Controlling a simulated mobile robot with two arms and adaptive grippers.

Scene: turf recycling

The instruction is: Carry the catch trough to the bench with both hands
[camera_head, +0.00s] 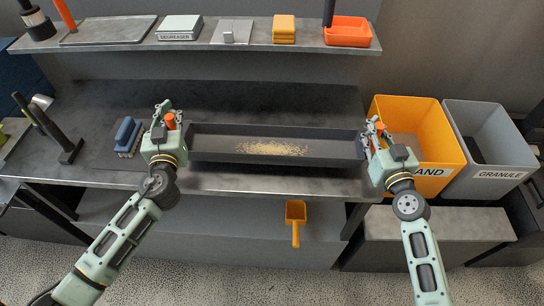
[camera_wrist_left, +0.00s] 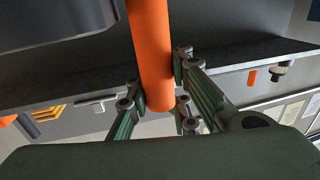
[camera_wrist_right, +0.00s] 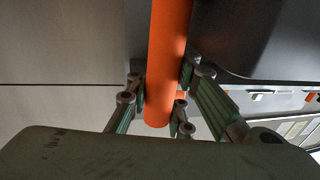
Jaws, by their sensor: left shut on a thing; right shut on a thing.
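The catch trough (camera_head: 220,158) is a long dark grey tray with a heap of tan granules (camera_head: 272,149) in its middle. It is level, at the front of the dark bench (camera_head: 90,100); I cannot tell whether it touches the bench top. My left gripper (camera_head: 168,122) is at its left end, shut on an orange handle, which shows in the left wrist view (camera_wrist_left: 150,50). My right gripper (camera_head: 374,132) is at its right end, shut on another orange handle, seen in the right wrist view (camera_wrist_right: 168,60). The fingers partly hide both handles.
An orange bin marked "AND" (camera_head: 440,135) and a grey GRANULE bin (camera_head: 497,150) stand right of the bench. A blue brush (camera_head: 127,133) lies left of the trough. A shelf (camera_head: 245,46) with several items runs above. An orange scoop (camera_head: 296,215) hangs below the front edge.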

